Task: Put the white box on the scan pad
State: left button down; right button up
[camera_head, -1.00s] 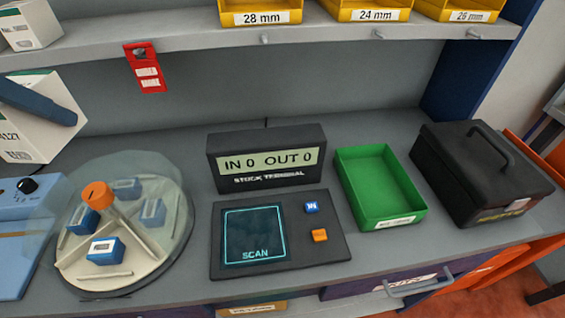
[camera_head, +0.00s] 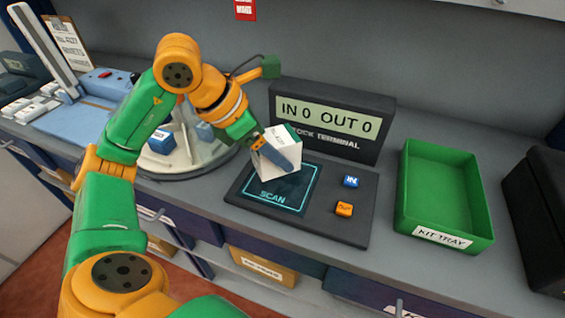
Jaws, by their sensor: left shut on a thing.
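My left gripper (camera_head: 262,148) is shut on the white box (camera_head: 286,140). The box is tilted and shows over the back left part of the scan pad (camera_head: 278,190), in front of the stock terminal (camera_head: 330,115). I cannot tell whether the box touches the pad. The pad has a glowing cyan outline and the word SCAN, with its front part bare. The terminal display reads IN 0 OUT 0. My right gripper is not in view.
A blue IN button (camera_head: 351,181) and an orange button (camera_head: 344,209) are right of the pad. An empty green kit tray (camera_head: 442,237) stands further right. A round carousel (camera_head: 190,165) with small blue boxes is left, partly behind my arm.

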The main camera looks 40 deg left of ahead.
pick_arm(q)
jog(key=f, duration=0.2)
jog(key=w+f, duration=0.1)
jog(key=f, duration=0.1)
jog(key=shift+w+d+f+b, duration=0.1)
jog(key=shift+w+d+b, duration=0.05)
jog(key=shift+b, duration=0.15)
jog(key=shift+w+f, duration=0.1)
jog(key=shift+f, duration=0.35)
jog(key=shift+f, duration=0.1)
grip_release()
jog(key=shift+r, duration=0.3)
jog(key=p+v, duration=0.1)
jog(key=v, duration=1.1)
